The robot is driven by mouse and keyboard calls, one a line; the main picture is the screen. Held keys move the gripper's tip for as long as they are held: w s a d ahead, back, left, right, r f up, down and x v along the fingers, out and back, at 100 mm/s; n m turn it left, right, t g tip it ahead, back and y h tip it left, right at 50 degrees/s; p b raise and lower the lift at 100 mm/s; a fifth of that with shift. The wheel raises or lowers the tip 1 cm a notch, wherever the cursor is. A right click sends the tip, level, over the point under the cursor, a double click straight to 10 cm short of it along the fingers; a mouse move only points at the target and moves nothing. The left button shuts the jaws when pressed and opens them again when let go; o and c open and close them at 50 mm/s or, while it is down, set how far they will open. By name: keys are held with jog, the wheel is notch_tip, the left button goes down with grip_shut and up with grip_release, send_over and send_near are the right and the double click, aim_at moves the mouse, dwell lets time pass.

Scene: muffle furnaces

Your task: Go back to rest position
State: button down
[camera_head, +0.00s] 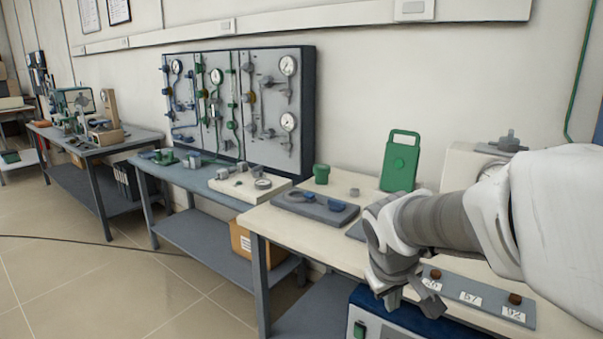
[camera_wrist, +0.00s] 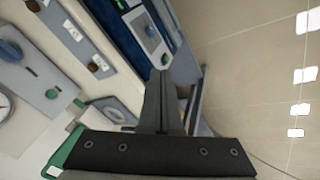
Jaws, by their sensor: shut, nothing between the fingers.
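My gripper (camera_head: 408,290) is at the lower right in the head view, above the front edge of the cream bench (camera_head: 282,228). Its fingers point down and are empty. In the wrist view my gripper (camera_wrist: 165,78) shows its two fingers closed together, with nothing between them. A grey strip with number labels (camera_head: 468,292) lies just right of the fingers, with small brown knobs on it. The fingers appear apart from it. The strip also shows in the wrist view (camera_wrist: 78,35).
A blue box with a green switch (camera_head: 372,322) is below the bench front. A green handled plate (camera_head: 401,162), a green cup (camera_head: 321,173) and a dark tray (camera_head: 315,206) are on the bench. A gauge panel (camera_head: 240,110) stands behind the left bench. Open floor (camera_head: 90,275) is at left.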

jog(key=s+a+r+m+t+y, duration=0.1)
jog(key=s+r+m, duration=0.1)
jog(key=s, duration=0.6)
jog(key=s+a+r+m+t+y, duration=0.1)
jog(key=s+r+m, duration=0.15)
jog(key=s, duration=0.55)
notch_tip(320, 180, up, 21)
jog(key=p, duration=2)
jog(key=shift+f+n+g, duration=0.2)
jog(key=shift+n+g, duration=0.1)
jog(key=shift+n, duration=0.05)
jog(key=shift+s+d, duration=0.1)
jog(key=shift+d, duration=0.05)
